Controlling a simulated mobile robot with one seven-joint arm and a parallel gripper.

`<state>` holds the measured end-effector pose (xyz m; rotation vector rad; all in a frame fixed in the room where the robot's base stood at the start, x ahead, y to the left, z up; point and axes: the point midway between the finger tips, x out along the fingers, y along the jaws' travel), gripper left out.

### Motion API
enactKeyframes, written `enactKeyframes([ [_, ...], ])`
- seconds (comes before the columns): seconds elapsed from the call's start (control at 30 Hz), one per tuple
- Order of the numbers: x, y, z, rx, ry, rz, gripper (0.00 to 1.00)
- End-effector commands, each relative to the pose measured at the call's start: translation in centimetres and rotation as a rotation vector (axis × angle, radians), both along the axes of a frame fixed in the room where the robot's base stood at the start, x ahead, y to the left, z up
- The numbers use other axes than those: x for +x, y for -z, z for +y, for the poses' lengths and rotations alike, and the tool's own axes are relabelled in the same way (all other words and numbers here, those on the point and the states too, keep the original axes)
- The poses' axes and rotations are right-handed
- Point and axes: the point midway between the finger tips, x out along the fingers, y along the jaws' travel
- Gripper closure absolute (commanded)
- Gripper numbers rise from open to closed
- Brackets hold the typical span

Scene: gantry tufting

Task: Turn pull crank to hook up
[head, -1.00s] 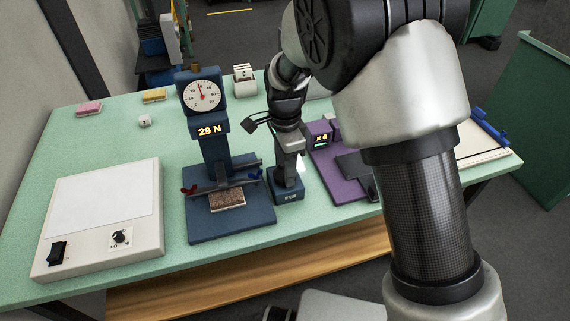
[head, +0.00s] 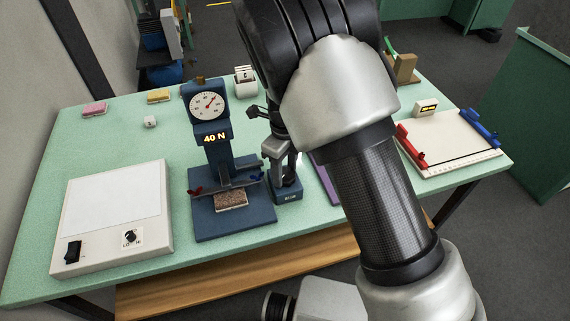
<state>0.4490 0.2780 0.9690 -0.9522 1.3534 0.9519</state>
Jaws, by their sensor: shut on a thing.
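The blue pull tester (head: 215,160) stands mid-table with a round dial (head: 207,105) and a lit display (head: 215,138) reading 40 N. The dial's red needle points up and right. A brown tufted sample (head: 231,200) lies on its base below a crossbar with red and blue clamp levers. A small blue crank box (head: 288,196) sits at the tester's right side. My gripper (head: 288,178) points down onto the top of this box and is shut on the pull crank, which the fingers mostly hide.
A white light box (head: 110,210) with a switch and knob stands at the left. A purple device (head: 326,178) is mostly hidden behind my arm. A white board (head: 450,145) with red and blue clamps lies at the right.

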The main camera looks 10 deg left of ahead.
Motion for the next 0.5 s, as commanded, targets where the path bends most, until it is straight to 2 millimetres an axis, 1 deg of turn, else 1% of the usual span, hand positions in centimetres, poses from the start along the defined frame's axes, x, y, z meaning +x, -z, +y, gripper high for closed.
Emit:
enactKeyframes([
  [0.03, 0.05, -0.48, 0.09, 0.001, 0.043, -0.003, 0.77],
  [0.5, 0.08, -0.25, 0.13, 0.002, 0.489, -0.002, 0.77],
])
